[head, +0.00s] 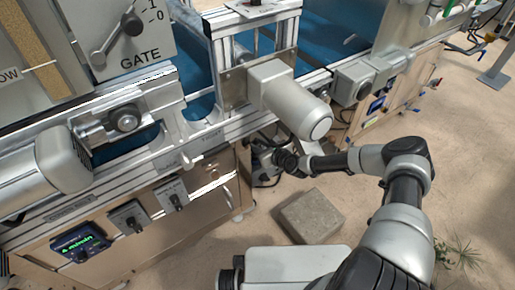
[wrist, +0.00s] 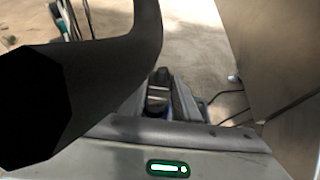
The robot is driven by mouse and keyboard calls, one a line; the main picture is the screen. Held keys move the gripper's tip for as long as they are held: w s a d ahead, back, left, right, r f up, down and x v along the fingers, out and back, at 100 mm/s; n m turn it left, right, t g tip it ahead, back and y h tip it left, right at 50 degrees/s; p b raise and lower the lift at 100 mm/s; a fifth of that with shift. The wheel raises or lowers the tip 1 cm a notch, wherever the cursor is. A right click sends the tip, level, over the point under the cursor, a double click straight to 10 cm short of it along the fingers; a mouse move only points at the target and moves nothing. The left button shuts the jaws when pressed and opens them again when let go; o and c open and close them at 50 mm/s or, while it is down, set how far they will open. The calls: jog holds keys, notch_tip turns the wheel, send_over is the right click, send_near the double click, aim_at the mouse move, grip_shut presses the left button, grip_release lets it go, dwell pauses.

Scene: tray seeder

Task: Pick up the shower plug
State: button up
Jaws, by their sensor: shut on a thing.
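My gripper (wrist: 168,98) shows low in the middle of the wrist view, its fingers shut on a small dark piece with a light grey band. This piece looks like the shower plug (wrist: 157,94), mostly hidden between the fingers. In the head view my gripper (head: 287,160) reaches in beside the machine's lower frame, below the grey motor. The plug cannot be made out there. A large dark curved body (wrist: 110,75) with a black six-sided end fills the left of the wrist view, close to the camera; I cannot tell what it belongs to.
The tray seeder's grey motor (head: 290,98) juts out above my gripper. Wooden cabinet panels (head: 190,200) stand to the left. Dark cables (wrist: 232,108) run along the floor. Open floor (head: 460,140) lies to the right.

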jog(key=s+d+p, duration=0.1)
jog(key=s+d, duration=0.9)
jog(key=s, duration=0.4)
jog(key=w+a+b, duration=0.2)
jog(key=w+a, duration=0.4)
jog(key=w, duration=0.2)
jog(key=shift+w+f, duration=0.2)
jog(key=shift+w, duration=0.05)
jog(key=shift+a, duration=0.1)
